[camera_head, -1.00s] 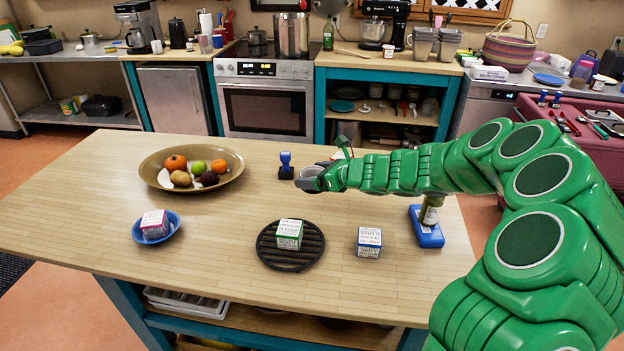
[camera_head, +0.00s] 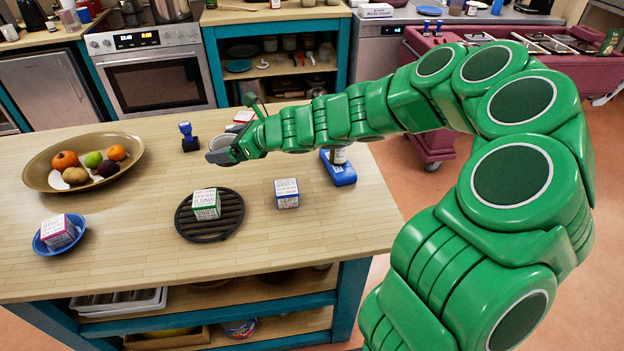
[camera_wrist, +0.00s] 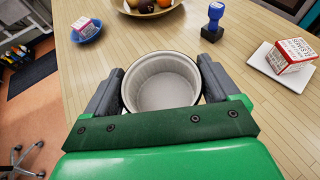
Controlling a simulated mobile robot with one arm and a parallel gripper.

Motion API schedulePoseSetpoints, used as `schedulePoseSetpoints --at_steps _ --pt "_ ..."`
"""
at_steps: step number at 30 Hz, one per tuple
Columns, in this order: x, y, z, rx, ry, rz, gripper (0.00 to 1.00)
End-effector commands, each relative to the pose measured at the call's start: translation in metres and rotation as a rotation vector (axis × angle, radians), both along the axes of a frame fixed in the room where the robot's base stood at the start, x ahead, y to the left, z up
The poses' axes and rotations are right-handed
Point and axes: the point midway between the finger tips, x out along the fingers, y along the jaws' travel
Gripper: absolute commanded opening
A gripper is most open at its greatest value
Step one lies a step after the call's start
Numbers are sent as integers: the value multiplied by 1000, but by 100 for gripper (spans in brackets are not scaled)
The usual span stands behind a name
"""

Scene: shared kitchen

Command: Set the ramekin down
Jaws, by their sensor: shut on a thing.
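The ramekin (camera_wrist: 160,84) is a round white fluted dish with a dark rim, seen from above in the wrist view. My gripper (camera_wrist: 162,78) is shut on it, with one dark finger on each side. In the head view the ramekin (camera_head: 222,143) is partly hidden by my gripper (camera_head: 220,152), at the far side of the wooden island table (camera_head: 130,255). I cannot tell whether its base touches the tabletop.
A blue stamp (camera_head: 188,136), a fruit bowl (camera_head: 40,172) and a white plate with a red-and-white box (camera_wrist: 290,55) are near.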

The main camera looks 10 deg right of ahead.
Motion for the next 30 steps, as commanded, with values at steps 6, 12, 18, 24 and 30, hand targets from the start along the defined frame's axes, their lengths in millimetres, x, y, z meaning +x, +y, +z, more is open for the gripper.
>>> schedulePoseSetpoints --at_steps 6,12,18,24,30 --pt "-2 -14 2 0 0 -1 54" --pt "-9 -45 6 -2 1 2 54" --pt "-20 -78 10 -1 2 6 54" --pt "-34 -110 12 -1 2 10 54" --pt "-51 -140 15 0 1 17 54"
